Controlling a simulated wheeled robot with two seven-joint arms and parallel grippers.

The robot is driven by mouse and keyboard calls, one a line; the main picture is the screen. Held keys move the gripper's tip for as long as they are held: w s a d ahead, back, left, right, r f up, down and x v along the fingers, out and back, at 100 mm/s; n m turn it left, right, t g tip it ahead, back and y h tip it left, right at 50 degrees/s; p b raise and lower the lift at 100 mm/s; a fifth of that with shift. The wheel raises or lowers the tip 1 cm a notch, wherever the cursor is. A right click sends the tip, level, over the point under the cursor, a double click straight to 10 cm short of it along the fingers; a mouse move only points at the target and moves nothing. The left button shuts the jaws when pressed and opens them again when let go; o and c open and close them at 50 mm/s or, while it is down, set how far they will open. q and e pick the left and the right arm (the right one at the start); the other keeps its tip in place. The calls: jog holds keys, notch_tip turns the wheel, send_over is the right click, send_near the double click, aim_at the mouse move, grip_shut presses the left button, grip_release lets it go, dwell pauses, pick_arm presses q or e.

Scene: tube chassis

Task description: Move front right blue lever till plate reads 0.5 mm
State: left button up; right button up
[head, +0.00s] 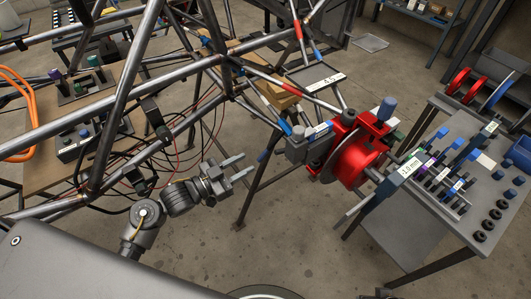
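My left gripper (247,164) is in the middle of the head view, its two pale fingers apart with nothing between them. It is left of a red clamp-like fixture (350,160) on the tube frame and touches nothing there. A blue knob (387,108) stands on top of the fixture, and a blue part (318,130) sits at its left. I cannot tell which blue part is the front right lever. A dark plate (312,77) with a white label seeming to read 4.5 is above; another white label (410,168) is at the fixture's right. My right gripper is not seen.
Steel tubes (130,80) of the chassis cross the left and upper middle. A wooden board (50,170) with cables and devices lies behind them. A grey tool table (480,215) with several small parts stands at right. Concrete floor (300,235) is open below the gripper.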

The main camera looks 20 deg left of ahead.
aim_at(263, 154)
pick_arm(q)
jog(key=x, duration=0.8)
jog(key=shift+b, duration=0.35)
jog(key=shift+w+d, duration=0.2)
jog(key=shift+w, duration=0.05)
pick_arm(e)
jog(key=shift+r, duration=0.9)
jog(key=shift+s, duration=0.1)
pick_arm(q)
grip_shut()
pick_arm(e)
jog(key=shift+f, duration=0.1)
